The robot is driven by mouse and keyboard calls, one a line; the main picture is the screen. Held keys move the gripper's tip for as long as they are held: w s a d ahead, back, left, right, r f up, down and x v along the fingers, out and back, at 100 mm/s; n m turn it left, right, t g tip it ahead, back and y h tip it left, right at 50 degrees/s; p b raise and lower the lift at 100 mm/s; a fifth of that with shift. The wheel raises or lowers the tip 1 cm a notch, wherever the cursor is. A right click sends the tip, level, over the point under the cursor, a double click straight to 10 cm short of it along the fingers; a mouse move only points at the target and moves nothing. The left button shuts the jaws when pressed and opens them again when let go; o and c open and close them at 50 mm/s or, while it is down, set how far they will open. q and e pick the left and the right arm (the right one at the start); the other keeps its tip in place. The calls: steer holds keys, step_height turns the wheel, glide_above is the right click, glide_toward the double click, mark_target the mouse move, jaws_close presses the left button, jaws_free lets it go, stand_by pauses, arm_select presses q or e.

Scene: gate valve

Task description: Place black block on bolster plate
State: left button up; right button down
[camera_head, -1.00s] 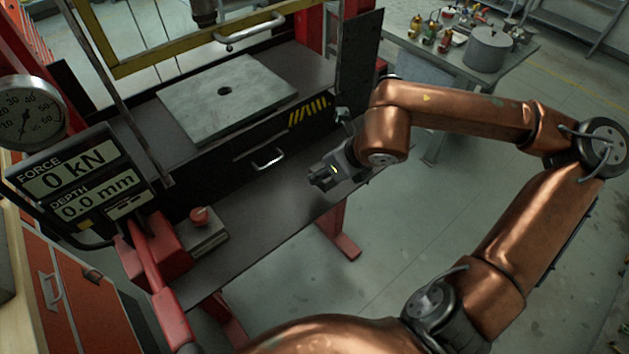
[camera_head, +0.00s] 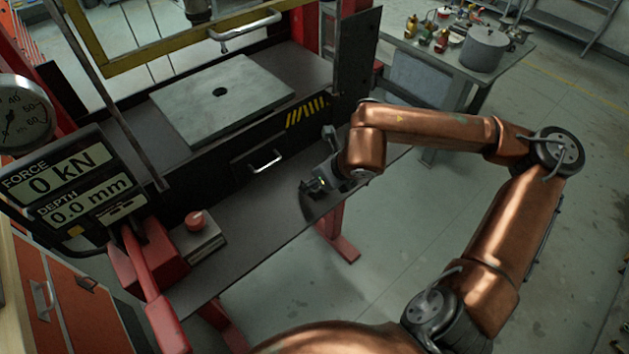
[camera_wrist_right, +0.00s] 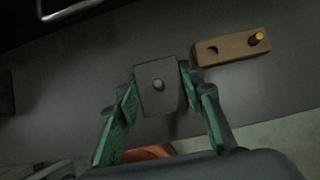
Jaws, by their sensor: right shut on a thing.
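The black block (camera_wrist_right: 148,98) is a small dark block with a round grey spot in its middle. In the right wrist view it sits between the fingertips of my right gripper (camera_wrist_right: 160,80), which is shut on it. In the head view my right gripper (camera_head: 312,187) is low over the right part of the dark bench, in front of the press, and the block is hard to make out there. The bolster plate (camera_head: 250,92) is a pale grey square plate with a central hole, bare, behind and left of the gripper. My left gripper is not in view.
A brown block with an orange peg (camera_wrist_right: 232,47) lies on the bench beside the held block. A drawer handle (camera_head: 266,162) is on the press front. A red-button box (camera_head: 196,235) and display (camera_head: 65,185) stand left. A yellow frame (camera_head: 150,45) crosses above the plate's back.

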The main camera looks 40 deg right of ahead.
steer(key=c, duration=1.7)
jaws_free()
steer(key=shift+f, duration=0.15)
steer(key=shift+c, duration=0.2)
steer(key=shift+o, duration=0.8)
steer(key=shift+r, duration=0.2)
